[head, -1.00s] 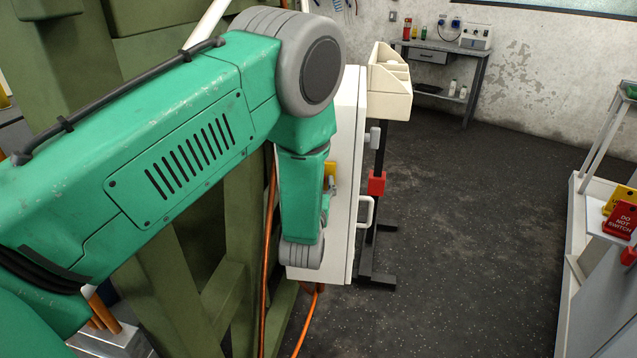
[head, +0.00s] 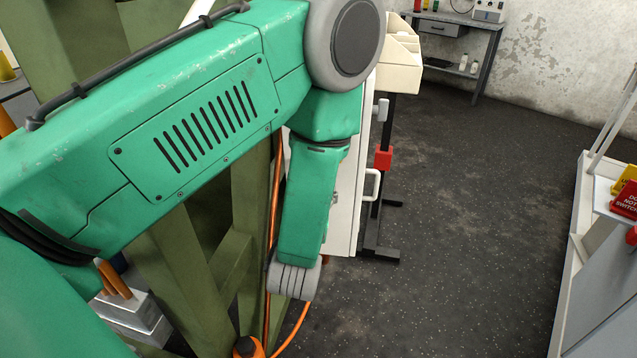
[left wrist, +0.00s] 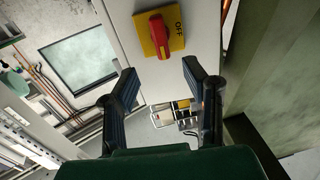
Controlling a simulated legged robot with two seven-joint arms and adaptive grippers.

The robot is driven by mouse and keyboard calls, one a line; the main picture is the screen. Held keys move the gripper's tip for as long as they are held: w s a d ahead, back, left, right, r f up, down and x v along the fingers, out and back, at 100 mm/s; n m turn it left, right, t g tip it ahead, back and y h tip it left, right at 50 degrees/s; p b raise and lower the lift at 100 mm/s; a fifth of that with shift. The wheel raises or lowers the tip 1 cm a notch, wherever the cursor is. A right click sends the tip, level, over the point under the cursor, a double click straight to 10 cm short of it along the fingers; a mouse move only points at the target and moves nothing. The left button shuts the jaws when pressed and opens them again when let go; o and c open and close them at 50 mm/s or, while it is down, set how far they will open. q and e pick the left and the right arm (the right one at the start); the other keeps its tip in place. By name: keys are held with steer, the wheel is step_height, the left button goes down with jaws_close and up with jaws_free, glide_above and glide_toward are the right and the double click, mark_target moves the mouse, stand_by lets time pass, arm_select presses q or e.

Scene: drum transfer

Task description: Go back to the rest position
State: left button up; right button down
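My left arm spans the left half of the head view, with its elbow at the top and its forearm hanging down in front of the white cabinet (head: 345,200). My left gripper (left wrist: 162,82) shows in the left wrist view, its two dark fingers spread apart with nothing between them. Beyond the fingertips is a red rotary switch handle (left wrist: 160,36) on a yellow plate (left wrist: 175,28) marked OFF. The fingers do not appear to touch it. My left gripper is hidden in the head view. My right gripper is in neither view.
A green steel frame (head: 180,250) stands close behind my left arm. Orange cables (head: 290,330) hang beside it. A cream bin (head: 400,65) is beyond the cabinet. A workbench (head: 455,45) stands at the back wall. Red and yellow signs (head: 626,192) sit at right. The middle floor is clear.

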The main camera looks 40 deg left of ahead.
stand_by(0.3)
arm_select(q)
steer(key=s+d+f+m+g+h, duration=0.1)
steer(key=s+f+m+g+h, duration=0.2)
steer(key=s+f, duration=0.45)
steer(key=s+d+f+g+h, duration=0.1)
steer(key=s+f+g+h, duration=0.2)
steer(key=s+f+g, duration=0.5)
steer(key=s+d+f+m+g+h, duration=0.1)
steer(key=s+f+g, duration=0.1)
steer(key=s, duration=0.4)
steer(key=s+d+f+m+g, duration=0.1)
steer(key=s+f+g, duration=0.1)
steer(key=s+f, duration=0.2)
steer(key=s, duration=0.3)
steer(key=shift+s+m+g+h, duration=0.15)
steer(key=shift+m+g+h, duration=0.15)
steer(key=shift+h, duration=0.1)
